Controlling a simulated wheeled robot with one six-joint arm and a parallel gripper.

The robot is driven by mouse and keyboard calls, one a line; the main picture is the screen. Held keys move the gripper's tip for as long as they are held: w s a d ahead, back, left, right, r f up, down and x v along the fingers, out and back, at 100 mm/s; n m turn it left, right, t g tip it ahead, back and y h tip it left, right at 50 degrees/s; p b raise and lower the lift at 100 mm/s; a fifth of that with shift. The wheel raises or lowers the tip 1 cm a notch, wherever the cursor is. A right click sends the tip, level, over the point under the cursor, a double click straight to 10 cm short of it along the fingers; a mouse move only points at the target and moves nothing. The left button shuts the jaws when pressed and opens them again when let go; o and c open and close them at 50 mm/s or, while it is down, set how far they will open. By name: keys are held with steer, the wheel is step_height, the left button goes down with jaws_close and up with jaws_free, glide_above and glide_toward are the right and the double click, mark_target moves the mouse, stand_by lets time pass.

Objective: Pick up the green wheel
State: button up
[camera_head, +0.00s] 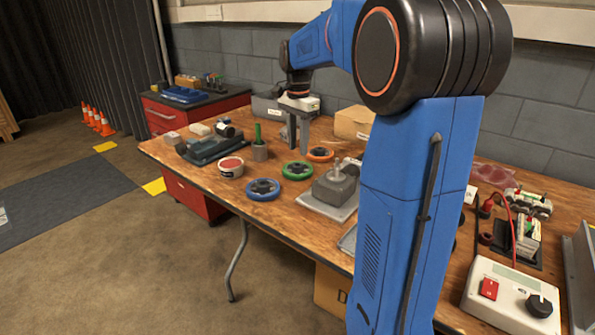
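The green wheel (297,170) lies flat on the wooden workbench, with a dark hub and a green rim. A blue wheel (263,189) lies to its left and nearer the front edge. An orange wheel (320,154) lies to its right and farther back. My gripper (298,150) points down above the bench, behind the green wheel in the picture. Its two fingers are apart, and I see nothing between them. The exact height of the fingertips over the bench is hard to tell.
A grey metal fixture (335,188) stands right of the green wheel. A cardboard box (353,123) is behind. My arm hides part of the bench.

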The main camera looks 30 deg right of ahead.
mark_target(298, 169)
steer(key=shift+s+a+f, duration=0.1)
steer(key=shift+f, duration=3.15)
jaws_close()
